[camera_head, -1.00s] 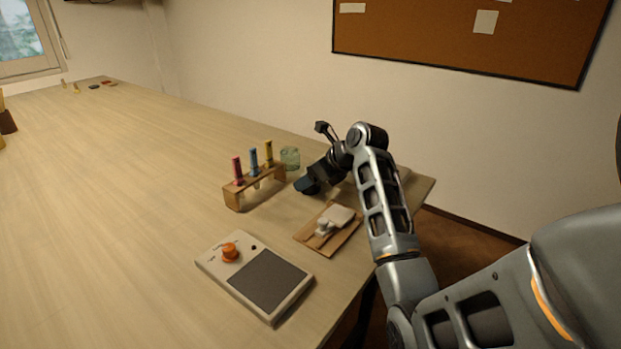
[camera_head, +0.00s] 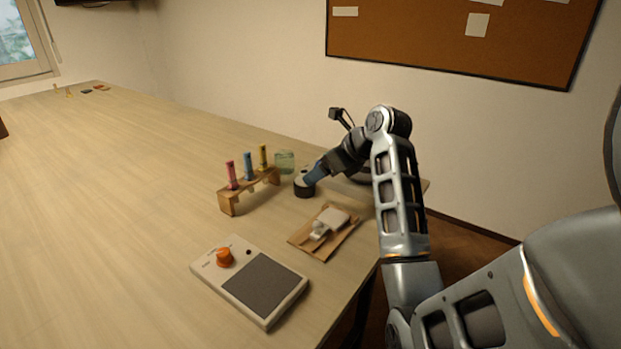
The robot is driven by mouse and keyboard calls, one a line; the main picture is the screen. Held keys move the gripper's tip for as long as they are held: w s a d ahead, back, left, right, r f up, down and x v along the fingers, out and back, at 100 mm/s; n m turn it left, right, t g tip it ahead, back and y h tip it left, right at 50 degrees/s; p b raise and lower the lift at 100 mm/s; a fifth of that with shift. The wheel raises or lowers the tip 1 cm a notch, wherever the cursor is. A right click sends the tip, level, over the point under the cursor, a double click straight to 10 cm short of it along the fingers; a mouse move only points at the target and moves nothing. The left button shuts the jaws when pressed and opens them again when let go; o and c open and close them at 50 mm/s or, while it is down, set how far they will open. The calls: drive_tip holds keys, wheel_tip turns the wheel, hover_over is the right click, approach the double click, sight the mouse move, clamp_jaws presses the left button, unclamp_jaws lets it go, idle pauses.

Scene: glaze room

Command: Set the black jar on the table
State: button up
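The black jar (camera_head: 304,188), a short dark cylinder with a pale top, stands upright on the table (camera_head: 130,190). It is to the right of the wooden rack and behind the brown board. My gripper (camera_head: 312,174), with blue-grey fingers, is just above and to the right of the jar, its tips pointing down and left at it. The fingertips overlap the jar's upper right edge in the picture. I cannot tell whether they touch it, or how far apart the fingers are.
A rack (camera_head: 228,203) with pink, blue and yellow tubes stands left of the jar, with a greenish glass jar (camera_head: 285,161) behind. A brown board (camera_head: 312,245) with a white item and a device (camera_head: 235,296) with an orange knob lie nearer.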

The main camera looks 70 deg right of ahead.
drive_tip(key=shift+v, duration=2.25)
